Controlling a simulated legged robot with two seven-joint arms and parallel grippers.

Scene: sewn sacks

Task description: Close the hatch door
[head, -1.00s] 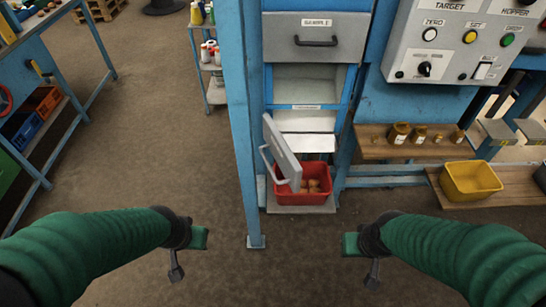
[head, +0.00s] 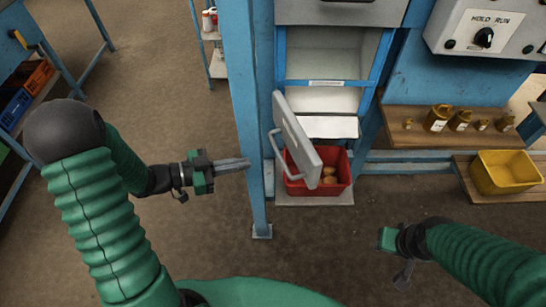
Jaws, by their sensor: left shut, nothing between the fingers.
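The hatch door (head: 299,140) is a grey panel with a pale bar handle (head: 281,160) on its left side. It hangs open, tilted out in front of the blue cabinet's lower opening (head: 325,99) and over a red bin. My left gripper (head: 246,163) is shut and empty. Its fingertips point right and appear beside the blue upright post, left of the door handle; I cannot tell whether they touch the post.
A blue post (head: 243,120) stands between my left gripper and the door. The red bin (head: 342,172) holds several brown lumps. A wooden shelf with brass weights (head: 437,118) and a yellow bin (head: 505,173) are at the right.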

